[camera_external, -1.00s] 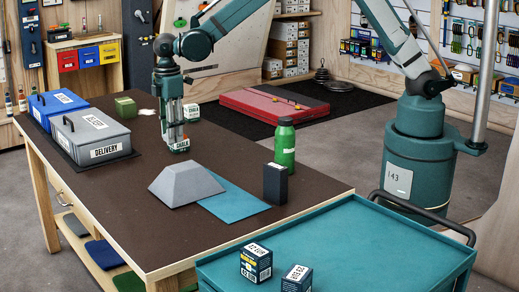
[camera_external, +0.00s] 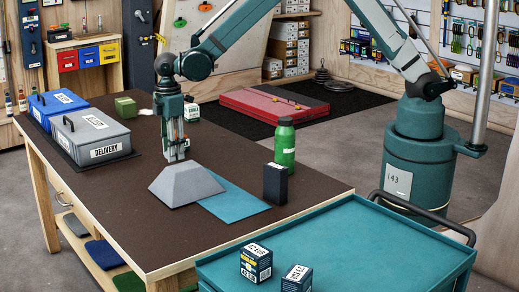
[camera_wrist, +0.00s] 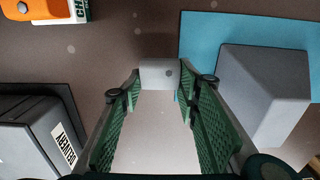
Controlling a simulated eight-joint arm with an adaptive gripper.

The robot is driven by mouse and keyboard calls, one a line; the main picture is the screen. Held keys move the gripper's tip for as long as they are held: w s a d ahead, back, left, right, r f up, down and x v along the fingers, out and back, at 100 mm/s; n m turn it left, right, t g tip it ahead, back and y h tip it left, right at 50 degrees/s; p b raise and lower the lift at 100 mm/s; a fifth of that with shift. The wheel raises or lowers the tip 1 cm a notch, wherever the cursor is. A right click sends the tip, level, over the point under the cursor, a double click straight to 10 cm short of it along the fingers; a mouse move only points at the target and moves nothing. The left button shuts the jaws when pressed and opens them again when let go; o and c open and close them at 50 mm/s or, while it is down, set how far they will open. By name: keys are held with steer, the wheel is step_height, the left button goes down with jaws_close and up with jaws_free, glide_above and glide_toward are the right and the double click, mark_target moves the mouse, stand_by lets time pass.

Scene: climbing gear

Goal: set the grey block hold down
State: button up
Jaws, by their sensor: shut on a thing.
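In the external view my gripper (camera_external: 176,158) points straight down close above the brown table (camera_external: 215,235), behind the large grey wedge. The held block is not clearly seen there, and I cannot tell whether it touches the table.
The grey wedge (camera_external: 187,184) stands partly on a blue mat (camera_external: 236,203). A grey delivery bin (camera_external: 92,138) is left. A black box (camera_external: 275,184) and green bottle (camera_external: 284,144) stand right. The table front is clear.

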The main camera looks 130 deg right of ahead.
steer(key=shift+f, duration=1.7)
steer(key=shift+f+b, duration=0.2)
steer(key=shift+b, duration=0.15)
steer(key=o, duration=0.9)
steer(key=shift+r, duration=0.2)
steer(key=shift+r+p, duration=0.75)
steer(key=shift+r, duration=5.25)
